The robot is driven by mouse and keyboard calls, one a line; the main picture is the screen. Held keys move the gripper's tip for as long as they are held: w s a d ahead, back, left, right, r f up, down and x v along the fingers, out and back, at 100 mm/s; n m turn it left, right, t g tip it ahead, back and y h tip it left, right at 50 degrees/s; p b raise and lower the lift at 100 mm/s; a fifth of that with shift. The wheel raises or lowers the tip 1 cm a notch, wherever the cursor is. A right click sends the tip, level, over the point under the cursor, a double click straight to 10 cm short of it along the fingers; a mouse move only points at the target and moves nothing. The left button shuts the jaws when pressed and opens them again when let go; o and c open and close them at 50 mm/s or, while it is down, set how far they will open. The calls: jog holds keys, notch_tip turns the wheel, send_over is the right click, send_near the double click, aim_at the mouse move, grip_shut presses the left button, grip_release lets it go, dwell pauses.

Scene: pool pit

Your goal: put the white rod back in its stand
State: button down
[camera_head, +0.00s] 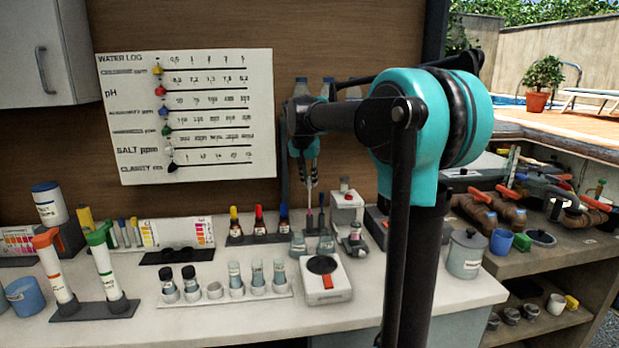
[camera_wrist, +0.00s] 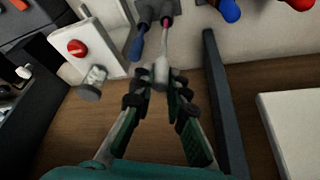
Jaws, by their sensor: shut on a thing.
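The white rod (camera_wrist: 162,68) is between the fingertips of my gripper (camera_wrist: 160,84) in the wrist view. Its thin shaft runs away from the fingers to a pink tip near the dark two-socket stand (camera_wrist: 156,9). I cannot tell whether the tip is inside the socket or just over it. A blue rod (camera_wrist: 136,46) is at the other socket. In the head view my gripper (camera_head: 307,170) points down, with the rod (camera_head: 309,194) upright below it. The stand is small and partly hidden there among the glassware.
A white device with a red knob (camera_wrist: 77,48) and a small glass vial (camera_wrist: 93,83) are close beside the rods. Red, yellow and blue dropper bottles (camera_head: 259,222) stand to the left. A white tester (camera_head: 326,279) and a vial rack (camera_head: 225,291) are in front.

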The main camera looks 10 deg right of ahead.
aim_at(309, 186)
jog(key=shift+f, duration=0.15)
jog(key=shift+f, duration=2.65)
jog(key=c, duration=1.4)
grip_release()
jog(key=shift+c, duration=0.2)
jog(key=shift+r, duration=3.5)
